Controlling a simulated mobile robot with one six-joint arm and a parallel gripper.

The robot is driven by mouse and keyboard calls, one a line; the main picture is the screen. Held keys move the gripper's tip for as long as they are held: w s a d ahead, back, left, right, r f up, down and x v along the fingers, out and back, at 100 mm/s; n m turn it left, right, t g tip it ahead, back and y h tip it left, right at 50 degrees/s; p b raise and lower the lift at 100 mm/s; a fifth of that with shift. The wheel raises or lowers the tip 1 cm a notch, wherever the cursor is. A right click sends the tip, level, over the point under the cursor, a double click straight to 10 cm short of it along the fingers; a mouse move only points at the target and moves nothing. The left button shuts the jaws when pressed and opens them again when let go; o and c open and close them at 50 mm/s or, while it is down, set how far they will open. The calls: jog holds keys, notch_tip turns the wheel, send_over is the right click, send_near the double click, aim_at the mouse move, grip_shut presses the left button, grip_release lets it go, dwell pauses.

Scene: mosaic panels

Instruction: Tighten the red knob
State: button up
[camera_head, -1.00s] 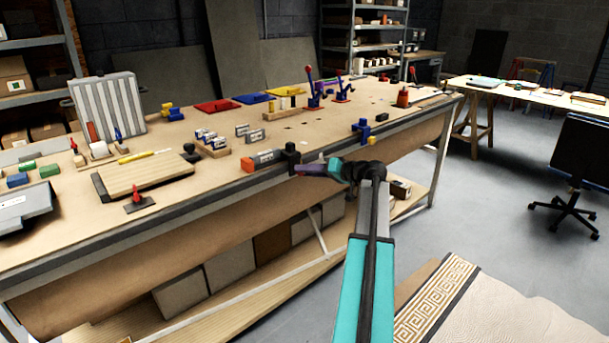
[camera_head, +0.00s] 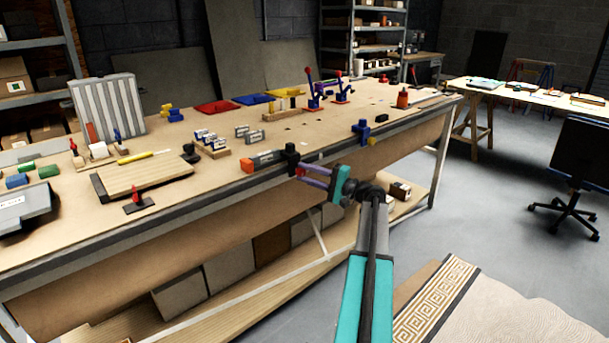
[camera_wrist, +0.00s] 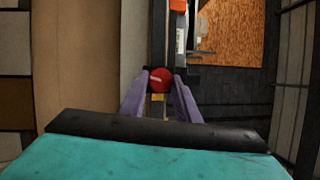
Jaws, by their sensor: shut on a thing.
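The red knob (camera_wrist: 160,80) shows in the wrist view as a round red cap at the bench edge. My gripper (camera_wrist: 160,84) has its two purple fingers on either side of the knob, shut on it. In the head view my gripper (camera_head: 300,170) reaches to the front edge of the workbench (camera_head: 235,205), beside a black clamp (camera_head: 291,157). The knob is mostly hidden by the fingers there.
A grey tool with an orange end (camera_head: 263,160) lies left of the black clamp. A blue clamp (camera_head: 362,131) sits at the edge farther right. A wooden board (camera_head: 145,175) and several small parts lie on the bench. Open floor is at the right.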

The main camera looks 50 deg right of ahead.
jog(key=shift+w+a+m+t, duration=0.15)
jog(key=shift+m+t, duration=0.55)
jog(key=shift+m, duration=0.9)
jog(key=o, duration=1)
jog(key=shift+o, duration=0.2)
jog(key=shift+f, duration=0.1)
